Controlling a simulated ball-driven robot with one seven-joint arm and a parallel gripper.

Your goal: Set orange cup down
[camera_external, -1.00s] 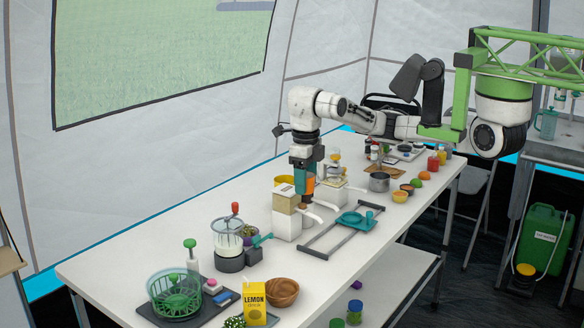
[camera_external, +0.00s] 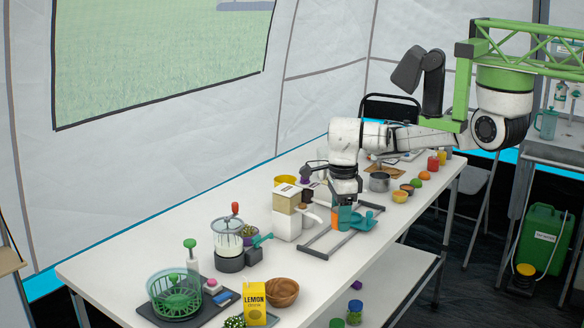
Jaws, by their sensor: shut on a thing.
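The orange cup (camera_external: 343,217) is in my gripper (camera_external: 343,206), which is shut on it. The gripper points down, low over the metal rail frame (camera_external: 318,245) on the white table. The cup is partly covered by the fingers. It is beside or over the teal tray (camera_external: 368,217); I cannot tell whether it touches the tray or the frame.
A white and tan dispenser (camera_external: 287,220) stands close to the left of the gripper. A metal pot (camera_external: 379,182) and several fruits and bowls are behind to the right. A hand-cranked processor (camera_external: 229,245) and a wooden bowl (camera_external: 282,292) are nearer.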

